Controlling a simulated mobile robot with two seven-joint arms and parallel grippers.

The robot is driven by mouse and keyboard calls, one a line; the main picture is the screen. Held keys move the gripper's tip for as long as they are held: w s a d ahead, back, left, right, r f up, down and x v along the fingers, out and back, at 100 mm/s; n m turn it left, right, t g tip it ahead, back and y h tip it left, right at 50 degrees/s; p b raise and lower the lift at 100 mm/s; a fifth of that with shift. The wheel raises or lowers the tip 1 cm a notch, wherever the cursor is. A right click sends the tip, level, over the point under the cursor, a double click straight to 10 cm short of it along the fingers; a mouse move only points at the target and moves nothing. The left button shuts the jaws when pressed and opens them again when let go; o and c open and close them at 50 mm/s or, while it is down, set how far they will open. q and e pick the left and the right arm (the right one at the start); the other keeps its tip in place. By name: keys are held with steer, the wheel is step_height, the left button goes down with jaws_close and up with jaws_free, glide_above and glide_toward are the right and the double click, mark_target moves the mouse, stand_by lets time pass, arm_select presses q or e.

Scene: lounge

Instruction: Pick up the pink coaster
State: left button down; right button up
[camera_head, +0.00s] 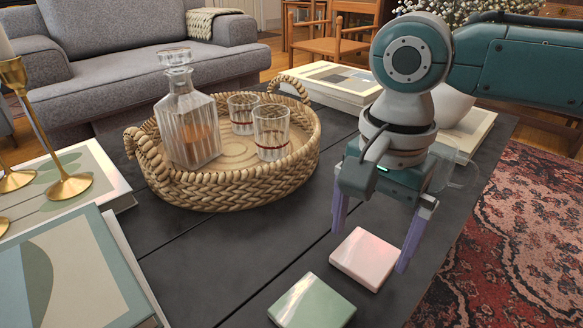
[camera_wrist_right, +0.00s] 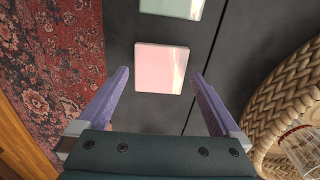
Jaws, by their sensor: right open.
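The pink coaster (camera_head: 364,258) is a square, glossy tile lying flat on the dark table near its right edge. It also shows in the right wrist view (camera_wrist_right: 162,69), ahead of the fingers. A pale green coaster (camera_head: 312,302) lies beside it, nearer the front, and is partly cut off in the right wrist view (camera_wrist_right: 172,8). My right gripper (camera_head: 372,236) is open and empty above the pink coaster, its purple fingers pointing down. In the right wrist view the coaster lies between the lines of the two fingers (camera_wrist_right: 161,75). My left gripper is not in view.
A woven tray (camera_head: 213,193) with a decanter (camera_head: 187,125) and two glasses stands left of my right gripper. Books (camera_head: 60,280) and gold candlesticks (camera_head: 62,170) are at the left. A white bowl and books are behind my right arm. The dark table (camera_head: 225,255) is clear between.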

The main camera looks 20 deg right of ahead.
step_height(320, 180, down, 2)
steer(key=shift+f+b, duration=0.25)
steer(key=shift+b, duration=0.2)
steer(key=shift+r, duration=0.15)
steer(key=c, duration=1.2)
steer(key=shift+r, duration=0.15)
steer(key=shift+c, duration=0.2)
